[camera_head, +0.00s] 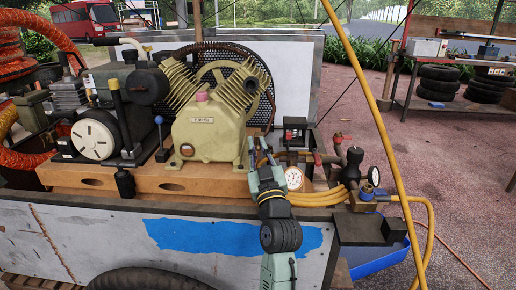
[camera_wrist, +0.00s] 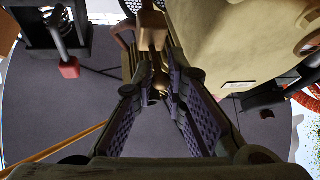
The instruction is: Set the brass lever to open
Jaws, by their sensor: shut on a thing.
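My gripper (camera_head: 261,150) reaches up beside the right side of the cream compressor pump (camera_head: 210,128). In the wrist view its two dark fingers (camera_wrist: 158,66) come together on a narrow brass-coloured piece, which I take to be the brass lever (camera_wrist: 152,32). The lever's blocky end shows just beyond the fingertips, and the part between the fingers is mostly hidden. In the head view I cannot make out the lever, because my gripper and the pump crowd that spot. Whether it stands at open or closed cannot be read.
A pressure gauge (camera_head: 294,178) and red-handled valves (camera_head: 342,138) stand close to the right of my gripper. A red handle (camera_wrist: 69,68) also shows in the wrist view. A yellow hose (camera_head: 385,120) hangs across the right side. Open paving lies beyond.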

